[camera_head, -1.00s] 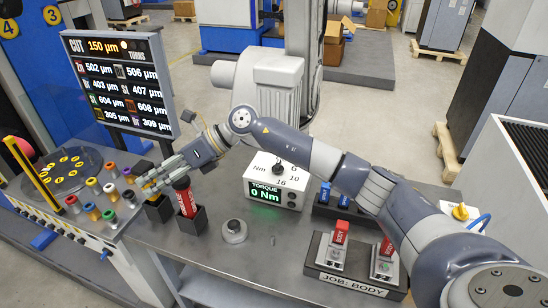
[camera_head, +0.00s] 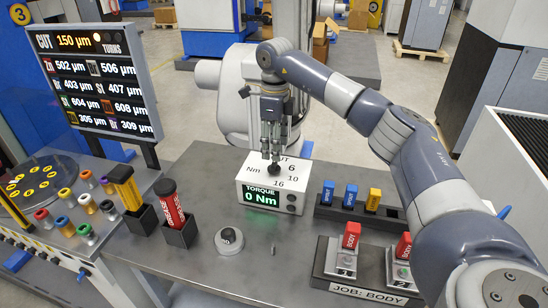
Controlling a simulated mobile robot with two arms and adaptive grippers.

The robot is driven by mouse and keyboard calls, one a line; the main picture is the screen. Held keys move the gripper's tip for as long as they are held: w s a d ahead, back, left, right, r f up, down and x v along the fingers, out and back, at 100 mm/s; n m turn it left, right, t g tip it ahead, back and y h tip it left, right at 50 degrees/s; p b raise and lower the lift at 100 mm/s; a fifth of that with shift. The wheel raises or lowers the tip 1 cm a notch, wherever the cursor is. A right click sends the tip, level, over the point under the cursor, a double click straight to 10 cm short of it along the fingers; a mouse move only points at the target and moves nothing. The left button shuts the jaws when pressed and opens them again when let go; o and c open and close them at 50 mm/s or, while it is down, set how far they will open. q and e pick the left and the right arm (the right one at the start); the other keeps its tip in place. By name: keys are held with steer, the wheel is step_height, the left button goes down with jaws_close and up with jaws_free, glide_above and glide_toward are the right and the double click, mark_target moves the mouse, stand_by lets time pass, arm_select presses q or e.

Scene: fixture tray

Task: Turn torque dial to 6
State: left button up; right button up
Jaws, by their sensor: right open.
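The white torque box (camera_head: 282,197) stands on the grey bench, and its green display (camera_head: 263,197) reads TORQUE 0 Nm. The small black dial (camera_head: 273,169) is on its sloped top. The marks 6, 10 and 16 show around the dial, with 6 at the upper right. My right gripper (camera_head: 272,158) points down with its fingertips at the dial, and its fingers are open. The fingers partly hide the dial and the marking behind it, so I cannot tell where the dial points or whether the fingers touch it. My left gripper is not in view.
A yellow tool (camera_head: 126,187) and a red grease tube (camera_head: 171,203) stand in black holders to the left. A round grey fixture (camera_head: 229,241) sits in front. A rack (camera_head: 345,214) and the JOB: BODY tray (camera_head: 350,286) are to the right.

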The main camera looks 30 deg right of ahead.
mark_target(274, 163)
step_height(274, 163, down, 5)
steer(key=shift+w+p, duration=0.15)
steer(key=shift+p, duration=0.3)
steer(key=shift+f, duration=0.3)
steer(key=c, duration=1.1)
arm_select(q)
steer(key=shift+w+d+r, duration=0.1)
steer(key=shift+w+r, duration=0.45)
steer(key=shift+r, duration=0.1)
arm_select(e)
steer(key=shift+o, duration=0.2)
